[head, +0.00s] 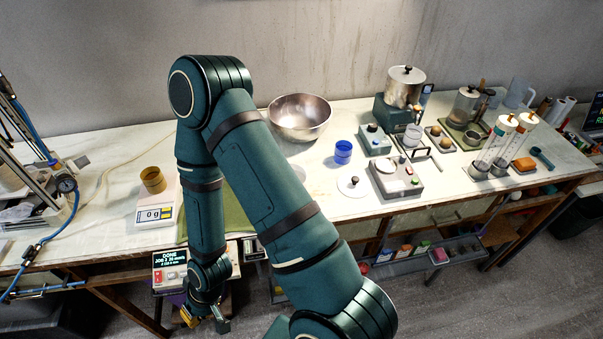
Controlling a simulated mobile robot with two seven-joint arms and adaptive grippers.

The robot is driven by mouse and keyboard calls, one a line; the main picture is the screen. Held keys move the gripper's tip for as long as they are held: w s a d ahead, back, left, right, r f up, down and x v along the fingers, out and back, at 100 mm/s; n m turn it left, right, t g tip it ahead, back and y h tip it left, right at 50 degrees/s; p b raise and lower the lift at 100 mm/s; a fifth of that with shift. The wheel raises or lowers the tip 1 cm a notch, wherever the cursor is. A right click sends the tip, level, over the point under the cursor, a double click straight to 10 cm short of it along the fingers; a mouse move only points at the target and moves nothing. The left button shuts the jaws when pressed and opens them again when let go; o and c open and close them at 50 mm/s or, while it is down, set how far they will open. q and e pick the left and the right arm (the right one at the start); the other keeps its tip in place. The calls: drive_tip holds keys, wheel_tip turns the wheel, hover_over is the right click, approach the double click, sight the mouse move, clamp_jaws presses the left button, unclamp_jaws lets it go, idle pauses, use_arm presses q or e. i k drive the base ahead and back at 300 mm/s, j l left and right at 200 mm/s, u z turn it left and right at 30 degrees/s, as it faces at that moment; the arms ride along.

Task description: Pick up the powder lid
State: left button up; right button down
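A flat white round lid with a small dark knob (352,186) lies on the pale worktop, right of my arm; it looks like the powder lid. A blue cup (343,152) stands just behind it. My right arm crosses the middle of the view and bends down to the left. My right gripper (206,318) hangs low in front of the table's front edge, far left of and below the lid. Its fingers look spread apart with nothing between them, though they are small and dark. My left gripper is out of view.
A metal bowl (300,117) stands behind. A scale (158,208) bears a tan cup (153,180) at left. A grey device with buttons (397,178) sits right of the lid. A display box (171,268) is beside my gripper. Glass tubes (492,144) stand at far right.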

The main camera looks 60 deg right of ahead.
sight(352, 185)
drive_tip(key=l+z, duration=0.1)
drive_tip(key=z, duration=0.3)
drive_tip(key=l+z, duration=0.1)
drive_tip(key=z, duration=0.25)
drive_tip(key=l+z, duration=0.1)
drive_tip(key=z, duration=0.3)
drive_tip(key=l+z, duration=0.15)
drive_tip(key=z, duration=0.25)
drive_tip(key=k, duration=0.05)
